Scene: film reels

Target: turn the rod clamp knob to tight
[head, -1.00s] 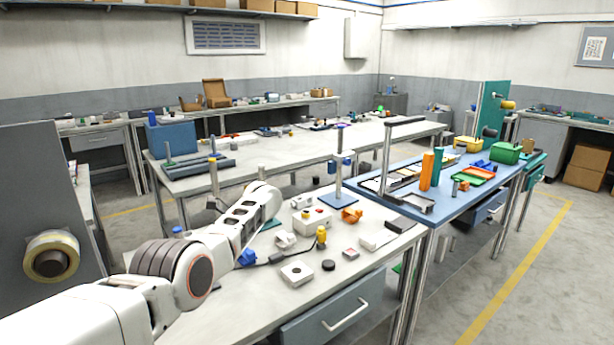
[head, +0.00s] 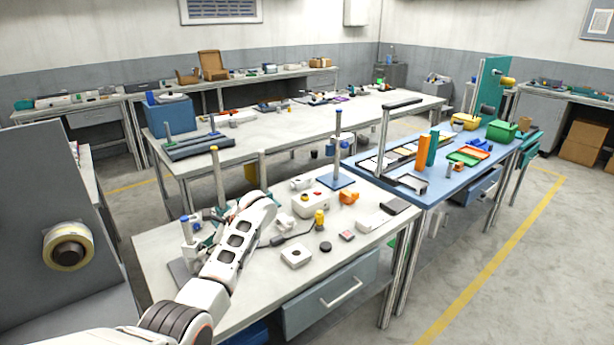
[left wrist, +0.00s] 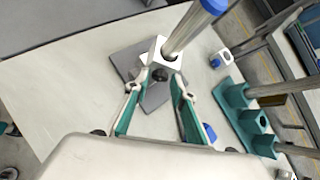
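In the left wrist view a metal rod (left wrist: 188,32) with a blue cap stands on a grey base plate (left wrist: 130,60). A white clamp block (left wrist: 168,57) sits on the rod, and a small dark knob (left wrist: 160,74) faces the camera. My left gripper (left wrist: 158,82) is open, its green fingers on either side of the knob with gaps visible; whether a tip touches the block is unclear. In the head view the rod (head: 187,232) stands at the bench's left end, and my left gripper (head: 208,240) is beside it, partly hidden by my arm. The knob's setting cannot be read. My right gripper is not in view.
A green holder (left wrist: 235,98) with rods lies close right of the gripper in the wrist view.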

